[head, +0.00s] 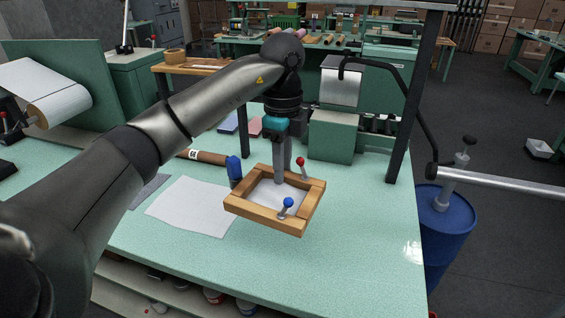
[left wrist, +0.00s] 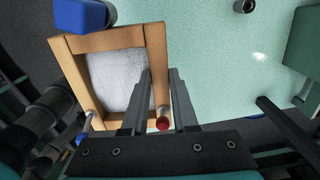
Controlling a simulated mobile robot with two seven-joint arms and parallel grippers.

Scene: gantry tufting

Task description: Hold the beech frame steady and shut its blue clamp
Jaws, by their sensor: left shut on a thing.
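The beech frame (head: 262,217) lies at the middle of the pale green table, with a white sheet inside it. It also shows in the left wrist view (left wrist: 110,41). My left gripper (head: 283,176) comes down from above and is shut on the frame's back rail, with one finger on each side in the left wrist view (left wrist: 160,95). The blue clamp (head: 288,203) has a blue ball on a short metal lever and stands up at the frame's front right. A red-knobbed clamp (head: 300,162) stands at the back right, beside my gripper. My right gripper is in neither view.
A blue upright object (head: 235,168) stands close to the frame's left side. A white paper sheet (head: 192,206) lies to the left. A green machine (head: 332,135) stands behind, with a dark post (head: 404,125) at right. The table's front right is clear.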

